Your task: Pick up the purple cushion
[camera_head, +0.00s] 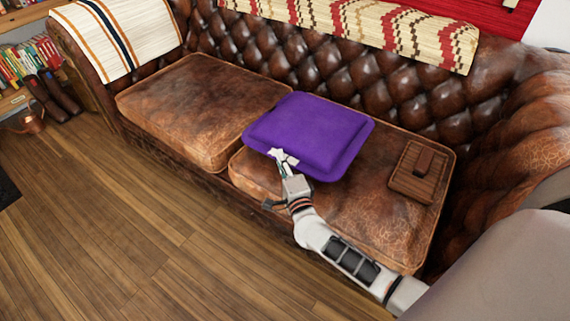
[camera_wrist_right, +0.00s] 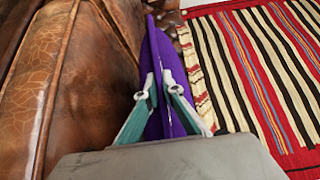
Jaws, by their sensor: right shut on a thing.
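The purple cushion (camera_head: 312,132) is over the middle of the brown leather sofa, near the gap between the two seat cushions. My right gripper (camera_head: 282,158) is shut on the cushion's near left edge. In the right wrist view, the fingers (camera_wrist_right: 160,92) pinch the purple cushion (camera_wrist_right: 155,60) from both sides, and it appears edge-on. In the head view I cannot tell whether the cushion touches the seat. My left gripper is not in view.
The leather sofa (camera_head: 200,95) has a tufted back. A wooden tray with a dark object (camera_head: 420,172) sits on its right seat. Striped throws hang over the back (camera_head: 370,28) and left arm (camera_head: 115,30). Wooden floor (camera_head: 120,220) is clear in front. Bookshelves (camera_head: 30,62) stand at left.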

